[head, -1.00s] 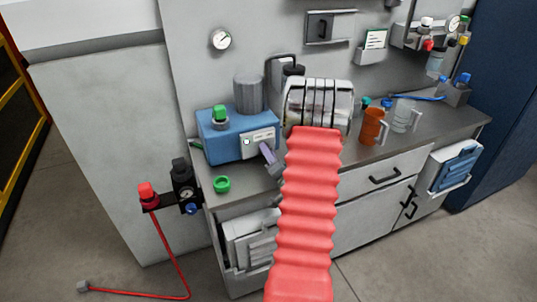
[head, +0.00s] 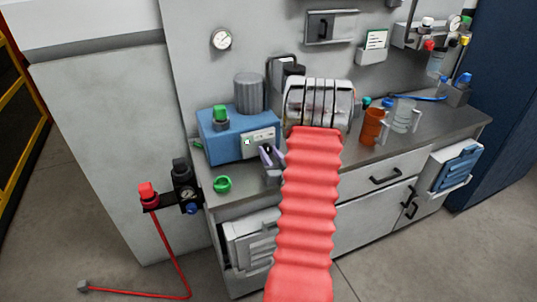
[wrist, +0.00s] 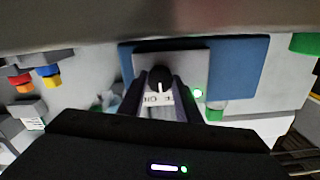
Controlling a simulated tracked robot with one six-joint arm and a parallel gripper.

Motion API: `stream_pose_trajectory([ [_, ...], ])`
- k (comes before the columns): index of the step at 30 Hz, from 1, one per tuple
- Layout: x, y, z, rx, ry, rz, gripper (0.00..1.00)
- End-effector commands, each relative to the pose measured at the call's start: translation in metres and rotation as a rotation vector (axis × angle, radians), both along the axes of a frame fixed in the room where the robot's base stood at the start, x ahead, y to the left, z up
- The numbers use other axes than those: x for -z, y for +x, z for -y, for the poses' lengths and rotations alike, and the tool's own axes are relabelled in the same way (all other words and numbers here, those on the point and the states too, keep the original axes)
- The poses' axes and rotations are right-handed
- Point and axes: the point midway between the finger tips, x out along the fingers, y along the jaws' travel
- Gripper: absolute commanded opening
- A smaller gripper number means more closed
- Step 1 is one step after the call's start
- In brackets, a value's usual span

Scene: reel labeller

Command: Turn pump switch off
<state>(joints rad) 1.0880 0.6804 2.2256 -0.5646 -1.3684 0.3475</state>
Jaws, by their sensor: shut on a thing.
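The pump (head: 215,142) is a blue box with a grey cylinder and a green cap on top, on the left of the bench. Its pale front panel (head: 259,141) carries the pump switch, a black knob (wrist: 158,76) with a white pointer line, in the wrist view. The pointer runs toward the small white label below the knob; its lettering is too small to read surely. A lamp (wrist: 197,93) beside it glows green. My gripper (head: 270,155) is at the panel, its two fingers shut on the knob from either side; they hide the knob in the head view.
A loose green ring (head: 222,184) lies on the bench's front left edge. An orange mug (head: 372,127) and a clear jug (head: 402,115) stand to the right. A red-capped valve unit (head: 148,193) juts out at the lower left. My red arm covers the bench's middle.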

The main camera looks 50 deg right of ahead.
Motion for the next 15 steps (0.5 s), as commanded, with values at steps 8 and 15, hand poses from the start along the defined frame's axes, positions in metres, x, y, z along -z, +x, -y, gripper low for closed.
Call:
stream_pose_trajectory([
  [8, -0.0033, 0.0027, -0.0005, -0.003, -0.230, -0.128, 0.08],
  [15, -0.0036, 0.0034, -0.0014, -0.004, -0.426, -0.242, 0.08],
])
